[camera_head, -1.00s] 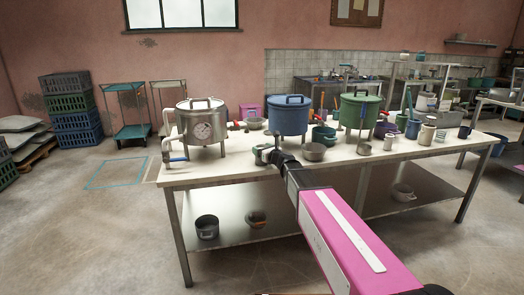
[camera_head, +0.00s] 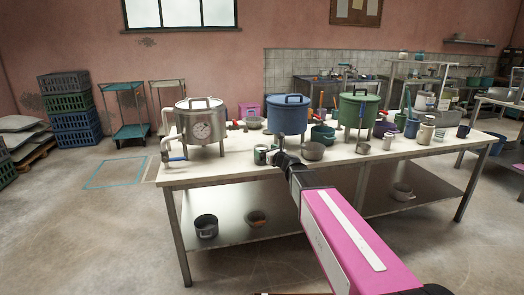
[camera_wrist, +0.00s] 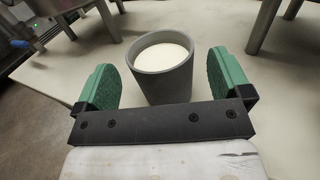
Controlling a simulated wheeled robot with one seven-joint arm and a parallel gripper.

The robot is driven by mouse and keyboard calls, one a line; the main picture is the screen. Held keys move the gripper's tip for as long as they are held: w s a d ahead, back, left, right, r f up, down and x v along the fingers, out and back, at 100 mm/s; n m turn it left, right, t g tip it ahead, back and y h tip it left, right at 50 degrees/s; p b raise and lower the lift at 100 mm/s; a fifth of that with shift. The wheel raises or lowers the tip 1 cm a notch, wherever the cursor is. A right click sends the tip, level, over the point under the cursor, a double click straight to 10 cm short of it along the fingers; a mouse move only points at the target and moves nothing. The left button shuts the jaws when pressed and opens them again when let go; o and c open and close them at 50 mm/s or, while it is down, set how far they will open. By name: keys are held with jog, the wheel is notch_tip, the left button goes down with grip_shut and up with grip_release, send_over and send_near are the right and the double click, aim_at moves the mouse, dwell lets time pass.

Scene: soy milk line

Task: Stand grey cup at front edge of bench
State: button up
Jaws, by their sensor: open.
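The grey cup (camera_wrist: 162,80) stands upright on the bench and holds a white filling. In the wrist view it is between my gripper's two green fingers, with a visible gap on each side. My gripper (camera_wrist: 165,76) is open around it. In the head view the cup (camera_head: 260,155) is small and partly covered by my gripper (camera_head: 268,156), close to the front edge of the bench (camera_head: 215,174). The cup's far side and base are hard to make out.
A steel pot with a gauge (camera_head: 201,126) stands to the left on the bench. A blue pot (camera_head: 288,117) and a green pot (camera_head: 359,110) stand behind. The front left bench top is clear.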

jog(key=v, duration=0.8)
jog(key=s+d+f+n+g+h, duration=0.25)
jog(key=s+f+n+g, duration=0.55)
jog(key=s+f+n, duration=0.6)
jog(key=s+d+f+n+g+h, duration=0.6)
jog(key=s+d+f+n+h, duration=0.3)
jog(key=d+n, duration=0.4)
jog(key=shift+s+d+f+n, duration=0.3)
jog(key=shift+s+f+n, duration=0.35)
jog(key=shift+s, duration=0.25)
